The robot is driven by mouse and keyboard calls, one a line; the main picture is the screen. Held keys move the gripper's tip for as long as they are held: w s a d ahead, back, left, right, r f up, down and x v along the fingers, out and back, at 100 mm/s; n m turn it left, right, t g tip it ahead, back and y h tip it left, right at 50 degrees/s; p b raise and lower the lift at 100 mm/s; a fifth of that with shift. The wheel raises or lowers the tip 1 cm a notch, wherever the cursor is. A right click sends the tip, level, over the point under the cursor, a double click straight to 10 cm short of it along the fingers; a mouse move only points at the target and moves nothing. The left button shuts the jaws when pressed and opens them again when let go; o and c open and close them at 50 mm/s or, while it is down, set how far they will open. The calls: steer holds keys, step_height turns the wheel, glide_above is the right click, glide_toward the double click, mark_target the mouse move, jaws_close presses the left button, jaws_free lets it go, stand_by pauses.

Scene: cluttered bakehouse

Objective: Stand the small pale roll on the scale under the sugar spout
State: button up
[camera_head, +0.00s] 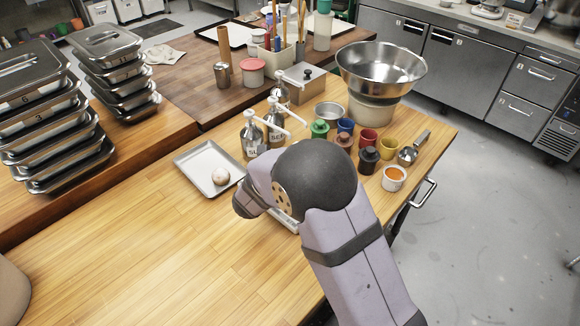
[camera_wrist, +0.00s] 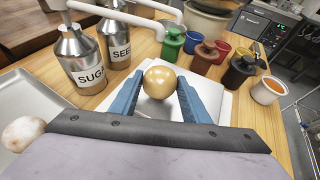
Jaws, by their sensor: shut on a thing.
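In the wrist view my gripper (camera_wrist: 160,92) is shut on a round, shiny golden-tan roll (camera_wrist: 160,81). The roll is between the blue fingers, over a pale square plate, likely the scale (camera_wrist: 221,100); I cannot tell whether it touches it. The sugar bottle (camera_wrist: 80,57) is to the left, its white spout (camera_wrist: 118,15) reaching right to just behind the roll in the picture. A whitish, brown-marked roll (camera_wrist: 22,133) lies on the metal tray; it also shows in the head view (camera_head: 220,176). My arm hides the held roll and the fingers in the head view.
The seed bottle (camera_wrist: 117,42) stands beside the sugar bottle. Coloured pots, including a green one (camera_head: 319,129) and a black one (camera_head: 369,159), stand behind and right of the plate. The tray (camera_head: 190,158) is to the left. The front-left worktop (camera_head: 120,250) is clear.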

steer(key=shift+f, duration=0.9)
steer(key=shift+f+b, duration=0.25)
steer(key=shift+b, duration=0.25)
steer(key=o, duration=0.8)
steer(key=shift+r, duration=0.1)
steer(key=shift+r, duration=0.15)
steer(key=shift+s+a+r+p, duration=0.1)
steer(key=shift+p, duration=0.3)
steer(key=p+v, duration=0.3)
steer(key=v, duration=0.7)
steer(key=shift+s+a+r, duration=0.15)
steer(key=shift+s, duration=0.05)
steer(key=shift+s+a+r, duration=0.15)
steer(key=shift+s+a, duration=0.05)
steer(key=shift+s, duration=0.35)
